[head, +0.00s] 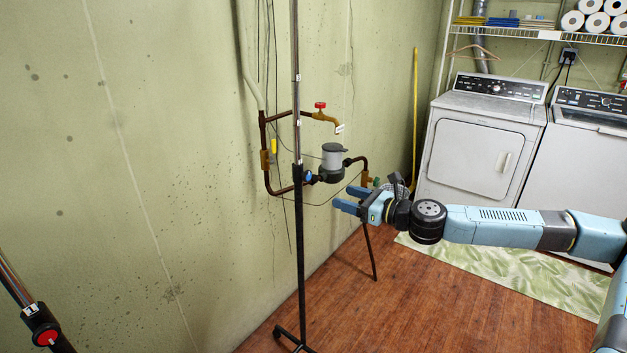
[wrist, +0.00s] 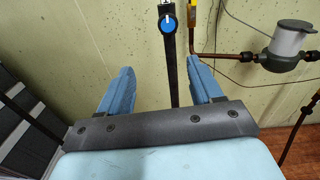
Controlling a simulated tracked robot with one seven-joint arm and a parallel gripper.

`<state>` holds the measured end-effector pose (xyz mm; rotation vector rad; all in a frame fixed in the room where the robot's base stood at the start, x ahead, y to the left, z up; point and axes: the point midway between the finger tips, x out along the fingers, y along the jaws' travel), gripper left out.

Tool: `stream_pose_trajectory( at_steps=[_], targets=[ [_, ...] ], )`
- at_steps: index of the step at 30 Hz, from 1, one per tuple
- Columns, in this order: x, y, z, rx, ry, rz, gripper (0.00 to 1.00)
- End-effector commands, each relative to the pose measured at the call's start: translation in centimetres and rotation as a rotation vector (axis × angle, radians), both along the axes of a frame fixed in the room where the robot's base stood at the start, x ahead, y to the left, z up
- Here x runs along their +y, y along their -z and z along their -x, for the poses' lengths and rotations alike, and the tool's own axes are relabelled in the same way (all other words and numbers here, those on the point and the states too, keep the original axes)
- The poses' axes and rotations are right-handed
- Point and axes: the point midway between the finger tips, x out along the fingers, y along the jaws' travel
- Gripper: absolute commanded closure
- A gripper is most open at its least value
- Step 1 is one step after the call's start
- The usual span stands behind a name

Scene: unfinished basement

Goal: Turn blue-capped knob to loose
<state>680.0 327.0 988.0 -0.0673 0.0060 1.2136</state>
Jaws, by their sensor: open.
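The blue-capped knob (head: 308,176) sits on a black upright pole (head: 299,240) in front of the green wall. In the wrist view the blue knob (wrist: 168,23) is near the top, with a white mark on its face, beyond the fingertips and roughly between their lines. My gripper (head: 343,197) is to the right of the pole in the head view, apart from the knob. In the wrist view my gripper (wrist: 162,72) has its two blue fingers wide apart, with nothing between them but the pole behind.
Copper pipes with a red-handled tap (head: 320,106) and a grey-capped meter (head: 333,157) are close by the pole. Another pole with a red knob (head: 45,335) stands at lower left. A dryer (head: 470,150) and a washer stand at right.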

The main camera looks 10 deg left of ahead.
Motion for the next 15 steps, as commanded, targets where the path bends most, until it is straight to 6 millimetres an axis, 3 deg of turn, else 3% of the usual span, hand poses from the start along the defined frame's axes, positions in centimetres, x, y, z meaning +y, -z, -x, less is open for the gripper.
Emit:
stream_pose_trajectory(
  at_steps=[7,15],
  targets=[
    [-0.4,-1.0,-1.1,0.033,0.035,-0.058,0.35],
    [2.6,-1.0,-2.3,0.031,0.034,-0.057,0.35]
  ],
)
